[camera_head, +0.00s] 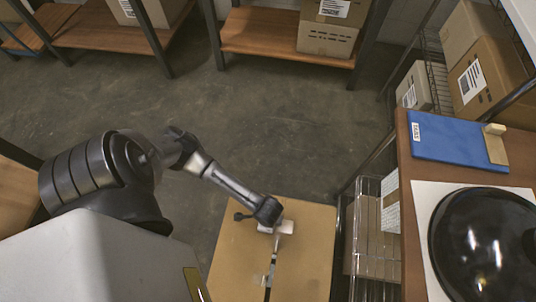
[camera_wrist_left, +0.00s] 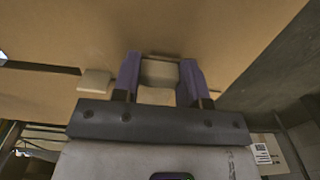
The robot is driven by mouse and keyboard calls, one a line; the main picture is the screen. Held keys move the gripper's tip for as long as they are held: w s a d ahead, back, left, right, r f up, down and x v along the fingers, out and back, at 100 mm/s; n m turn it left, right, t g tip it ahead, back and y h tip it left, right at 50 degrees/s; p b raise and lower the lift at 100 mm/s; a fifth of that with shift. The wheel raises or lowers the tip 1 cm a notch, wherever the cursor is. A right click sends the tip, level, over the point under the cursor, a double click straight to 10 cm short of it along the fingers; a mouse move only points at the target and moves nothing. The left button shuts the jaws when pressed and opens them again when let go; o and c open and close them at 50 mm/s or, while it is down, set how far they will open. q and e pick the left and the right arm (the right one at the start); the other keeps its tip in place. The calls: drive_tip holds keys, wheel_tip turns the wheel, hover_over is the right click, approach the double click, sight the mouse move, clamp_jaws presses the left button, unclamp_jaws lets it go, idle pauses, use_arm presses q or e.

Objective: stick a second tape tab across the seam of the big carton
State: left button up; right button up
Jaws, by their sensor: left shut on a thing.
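The big carton (camera_head: 235,265) is below my left arm, with its brown top facing up. Its dark seam (camera_head: 274,262) runs along the top and shows at the left of the left wrist view (camera_wrist_left: 40,67). My left gripper (camera_wrist_left: 160,62) is shut on a pale tape tab (camera_wrist_left: 160,75), held between its two purple fingers close over the carton top. In the head view my left gripper (camera_head: 283,228) is over the far part of the seam. Another pale tab (camera_wrist_left: 95,82) lies on the seam beside the gripper. I cannot tell whether the held tab touches the carton.
A wooden table (camera_head: 404,165) on the right bears a blue clipboard-like board (camera_head: 450,140) and a glossy black lamp part (camera_head: 480,245) on a white sheet (camera_head: 424,200). A wire rack (camera_head: 375,240) stands close to the carton's right. The floor beyond the carton is clear.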

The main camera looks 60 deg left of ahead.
use_arm(q)
drive_tip(key=shift+f, duration=0.45)
idle(0.7)
drive_tip(key=o, duration=1)
drive_tip(key=shift+o, duration=0.2)
drive_tip(key=shift+r, duration=0.5)
wheel_tip(320, 180, up, 13)
drive_tip(key=p, duration=0.8)
drive_tip(key=shift+p, duration=0.35)
